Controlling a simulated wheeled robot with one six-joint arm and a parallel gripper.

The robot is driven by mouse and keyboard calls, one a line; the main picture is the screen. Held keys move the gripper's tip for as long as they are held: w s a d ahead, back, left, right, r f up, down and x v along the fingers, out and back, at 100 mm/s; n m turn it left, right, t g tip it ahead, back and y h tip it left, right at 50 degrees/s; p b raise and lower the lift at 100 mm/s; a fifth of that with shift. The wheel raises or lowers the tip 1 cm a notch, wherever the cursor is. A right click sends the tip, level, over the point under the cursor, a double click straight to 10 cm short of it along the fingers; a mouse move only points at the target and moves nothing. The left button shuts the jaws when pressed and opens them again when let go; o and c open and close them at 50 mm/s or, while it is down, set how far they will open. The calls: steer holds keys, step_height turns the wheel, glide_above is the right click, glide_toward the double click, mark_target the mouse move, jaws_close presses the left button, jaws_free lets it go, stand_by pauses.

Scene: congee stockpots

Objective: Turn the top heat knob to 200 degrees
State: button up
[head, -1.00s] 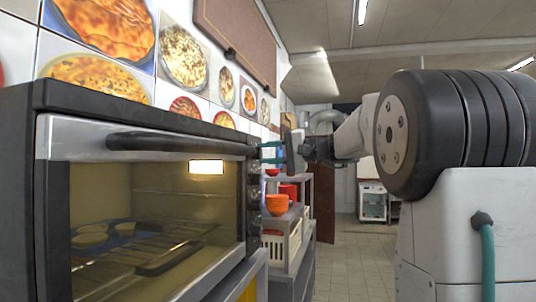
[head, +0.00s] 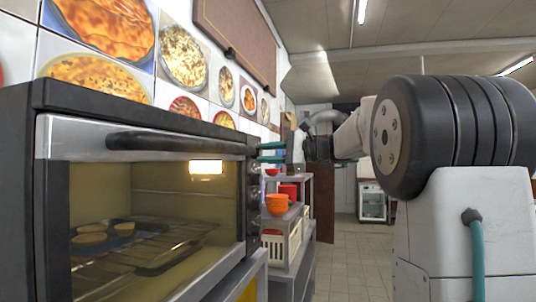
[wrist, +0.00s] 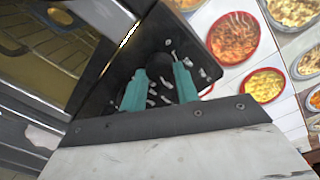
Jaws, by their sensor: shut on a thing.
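The toaster oven (head: 55,97) stands at the left in the head view, with its control panel edge-on at its right end. The top heat knob (wrist: 159,63) is a dark round knob on the black panel in the wrist view, ringed by white marks too blurred to read. My gripper (wrist: 160,76) has its two teal fingers on either side of the knob, shut on it. In the head view my gripper (head: 268,152) reaches the panel's upper end from the right. The knob's pointer is not discernible.
Lower knobs (head: 255,192) show dimly below on the panel. The oven door handle (head: 175,144) juts out close left of my gripper. A grey shelf (head: 296,215) with orange bowls (head: 277,204) and a crate stands behind. The floor (head: 350,255) to the right is clear.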

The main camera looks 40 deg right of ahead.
steer(key=shift+f+m, duration=0.1)
steer(key=shift+m, duration=0.4)
steer(key=o, duration=1)
steer(key=shift+c, duration=0.2)
steer(key=v, duration=0.8)
steer(key=shift+w, duration=0.1)
